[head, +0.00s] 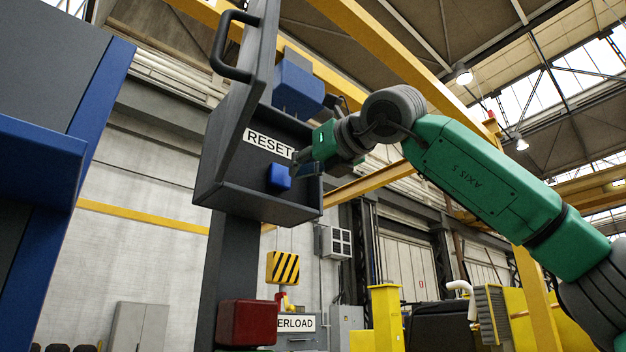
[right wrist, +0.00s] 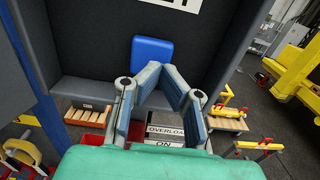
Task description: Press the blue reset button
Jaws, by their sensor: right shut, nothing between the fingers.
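The blue reset button (head: 279,177) sits on the back wall of an open dark box (head: 262,207), below a white RESET label (head: 269,142). My right gripper (head: 296,166) is shut and empty, at the box's right side close to the button. In the right wrist view, the blue button (right wrist: 152,52) shows just beyond the closed fingertips (right wrist: 161,68). I cannot tell whether the fingertips touch it. My left gripper is not in view.
The box's door (head: 252,90) with a handle (head: 222,45) stands open at its left. A blue block (head: 297,88) is above the label. A red box (head: 247,322) and an OVERLOAD sign (head: 296,323) are below. A large blue-edged panel (head: 95,95) fills the left.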

